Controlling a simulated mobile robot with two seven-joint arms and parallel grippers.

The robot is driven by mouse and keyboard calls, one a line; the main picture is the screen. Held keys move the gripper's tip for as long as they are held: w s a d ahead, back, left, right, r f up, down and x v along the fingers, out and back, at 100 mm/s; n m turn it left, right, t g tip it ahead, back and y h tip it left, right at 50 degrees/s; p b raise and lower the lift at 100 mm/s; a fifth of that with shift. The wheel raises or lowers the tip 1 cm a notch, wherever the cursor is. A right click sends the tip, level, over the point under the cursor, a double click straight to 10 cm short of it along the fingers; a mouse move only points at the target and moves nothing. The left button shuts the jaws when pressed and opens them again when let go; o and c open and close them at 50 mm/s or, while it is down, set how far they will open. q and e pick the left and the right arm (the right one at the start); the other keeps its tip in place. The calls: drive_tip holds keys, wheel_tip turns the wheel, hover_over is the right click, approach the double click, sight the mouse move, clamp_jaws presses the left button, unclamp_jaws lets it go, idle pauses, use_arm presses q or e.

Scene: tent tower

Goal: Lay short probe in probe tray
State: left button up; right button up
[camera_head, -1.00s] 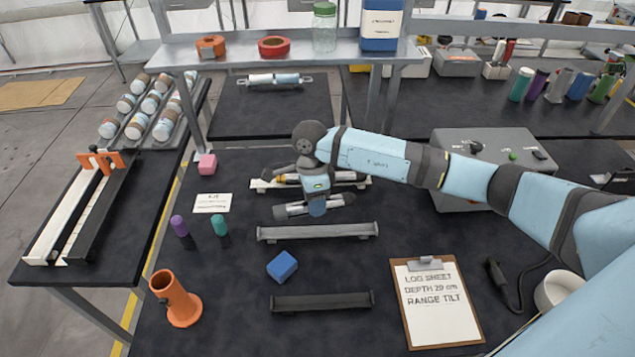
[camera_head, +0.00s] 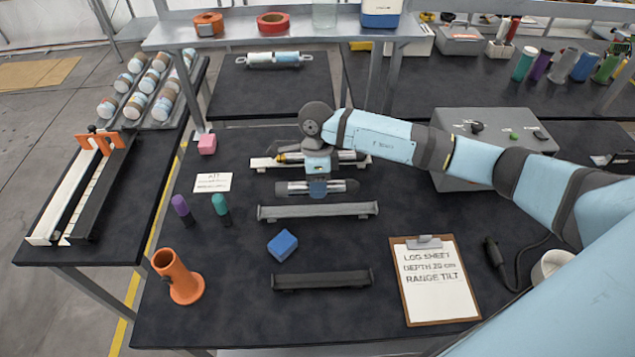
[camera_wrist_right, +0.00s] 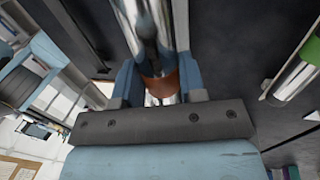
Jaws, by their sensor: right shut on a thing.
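The short probe (camera_head: 296,188), a silver cylinder with dark ends, is held level in my right gripper (camera_head: 318,187). In the right wrist view, my right gripper (camera_wrist_right: 160,90) is shut around the probe's shiny tube (camera_wrist_right: 150,25), by a brown-orange band. A light grey tray (camera_head: 316,211) lies just in front of the probe and looks empty. A darker empty tray (camera_head: 322,279) lies nearer. A white tray (camera_head: 262,163) behind the gripper holds another probe (camera_head: 345,156), partly hidden by the gripper. I cannot tell which tray is the probe tray. My left gripper is out of view.
A blue block (camera_head: 282,245), an orange tube stand (camera_head: 178,278), and purple (camera_head: 181,207) and teal (camera_head: 220,204) pegs are to the left. A clipboard (camera_head: 435,280) and grey box (camera_head: 487,150) are to the right. A metal shelf (camera_head: 285,33) stands behind.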

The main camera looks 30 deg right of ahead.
sight(318, 213)
wheel_tip(318, 213, down, 3)
drive_tip(key=shift+r+b, duration=0.2)
drive_tip(key=shift+b, duration=0.65)
drive_tip(key=shift+f+b, duration=1.85)
drive_tip(key=shift+f, duration=0.5)
drive_tip(key=shift+f, duration=0.1)
drive_tip(key=o, duration=1.2)
drive_tip(key=shift+b+v, duration=1)
drive_tip(key=shift+v, duration=5.95)
